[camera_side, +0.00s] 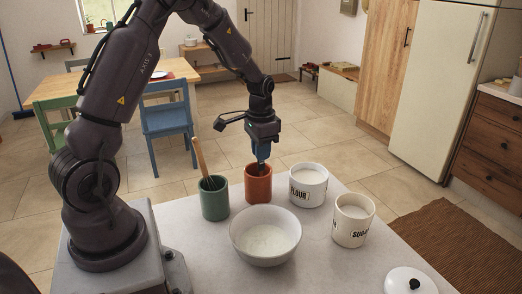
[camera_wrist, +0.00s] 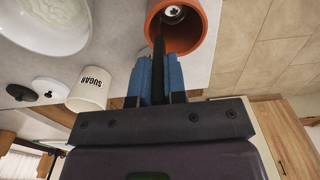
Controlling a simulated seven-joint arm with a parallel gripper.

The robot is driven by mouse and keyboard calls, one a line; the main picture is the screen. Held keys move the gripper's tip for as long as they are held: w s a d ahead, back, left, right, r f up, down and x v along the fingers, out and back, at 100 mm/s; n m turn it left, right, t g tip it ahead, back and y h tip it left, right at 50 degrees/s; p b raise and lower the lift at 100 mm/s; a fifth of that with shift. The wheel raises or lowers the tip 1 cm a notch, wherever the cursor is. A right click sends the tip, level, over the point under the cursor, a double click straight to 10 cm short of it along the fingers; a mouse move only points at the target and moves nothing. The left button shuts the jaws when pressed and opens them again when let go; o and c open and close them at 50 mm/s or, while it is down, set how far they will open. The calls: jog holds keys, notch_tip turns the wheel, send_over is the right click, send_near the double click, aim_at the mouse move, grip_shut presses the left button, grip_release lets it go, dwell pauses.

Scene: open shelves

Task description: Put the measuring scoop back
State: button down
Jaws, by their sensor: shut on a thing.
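My gripper (camera_side: 262,158) points down just above the orange cup (camera_side: 258,188), its fingertips close to the rim. In the wrist view, its blue fingers (camera_wrist: 157,75) are shut on a thin dark handle (camera_wrist: 158,55), which I take to be the measuring scoop's. The handle reaches over the mouth of the orange cup (camera_wrist: 207,25). A small round metallic piece (camera_wrist: 173,13) shows inside the cup; I cannot tell whether it is the scoop's bowl or whether it touches the bottom. The scoop is mostly hidden in the side view.
A green cup (camera_side: 214,200) with a wooden-handled whisk (camera_side: 199,157) stands left of the orange cup. The flour canister (camera_side: 308,187) and sugar canister (camera_side: 352,222) stand open at right. A white bowl (camera_side: 265,237) of powder is in front. A lid (camera_side: 408,282) lies near the front edge.

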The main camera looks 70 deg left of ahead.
jog(key=shift+f, duration=0.15)
jog(key=c, duration=1.2)
grip_release()
jog(key=shift+o, duration=0.2)
notch_tip(320, 180, up, 12)
jog(key=shift+f, duration=0.1)
jog(key=s+d+r+t, duration=0.3)
jog(key=s+d+r, duration=0.3)
jog(key=d+r, duration=0.3)
jog(key=s+d+t, duration=0.2)
jog(key=s+d, duration=0.7)
jog(key=s, duration=0.1)
jog(key=shift+s+f+t, duration=0.2)
jog(key=shift+t, duration=0.1)
